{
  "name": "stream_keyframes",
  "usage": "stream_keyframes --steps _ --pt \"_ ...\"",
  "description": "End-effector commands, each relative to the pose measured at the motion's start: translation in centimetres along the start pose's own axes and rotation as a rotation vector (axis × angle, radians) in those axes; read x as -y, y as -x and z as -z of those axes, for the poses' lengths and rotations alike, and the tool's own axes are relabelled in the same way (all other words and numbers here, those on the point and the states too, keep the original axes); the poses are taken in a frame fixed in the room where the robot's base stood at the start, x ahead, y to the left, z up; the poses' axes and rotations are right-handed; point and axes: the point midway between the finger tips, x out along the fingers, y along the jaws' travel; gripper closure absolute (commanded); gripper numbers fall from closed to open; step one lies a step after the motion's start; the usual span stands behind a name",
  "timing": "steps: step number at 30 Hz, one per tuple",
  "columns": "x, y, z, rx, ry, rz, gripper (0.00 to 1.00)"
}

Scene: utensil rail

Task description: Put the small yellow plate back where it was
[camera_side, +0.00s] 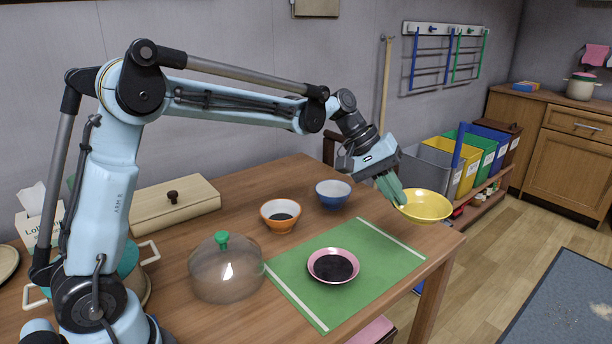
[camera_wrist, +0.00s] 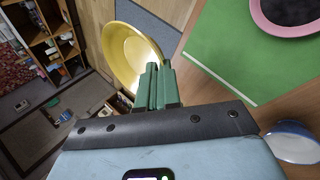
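The small yellow plate (camera_side: 428,207) is up in the air past the right end of the table, a little tilted. My gripper (camera_side: 397,196) has its green fingers closed on the near rim of the plate. In the wrist view the yellow plate (camera_wrist: 128,55) sits beyond the fingertips of my gripper (camera_wrist: 155,82), which are close together at its rim. The exact grip on the rim is partly hidden by the fingers.
A green mat (camera_side: 378,253) on the wooden table (camera_side: 190,265) bears a pink plate (camera_side: 318,272) with dark contents. Behind are an orange bowl (camera_side: 270,222) and a blue bowl (camera_side: 333,200). A clear dome (camera_side: 213,280) stands left. Coloured bins (camera_side: 461,174) stand beyond the table's right end.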

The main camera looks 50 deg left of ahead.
Motion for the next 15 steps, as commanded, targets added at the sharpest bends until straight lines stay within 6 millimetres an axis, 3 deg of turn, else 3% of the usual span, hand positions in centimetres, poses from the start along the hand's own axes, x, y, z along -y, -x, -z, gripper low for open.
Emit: stream_keyframes --steps 1,15 --pt "-0.5 -0.6 -0.6 0.008 -0.011 0.000 1.00" --pt "3.0 -4.2 0.1 0.003 -0.003 -0.001 1.00"
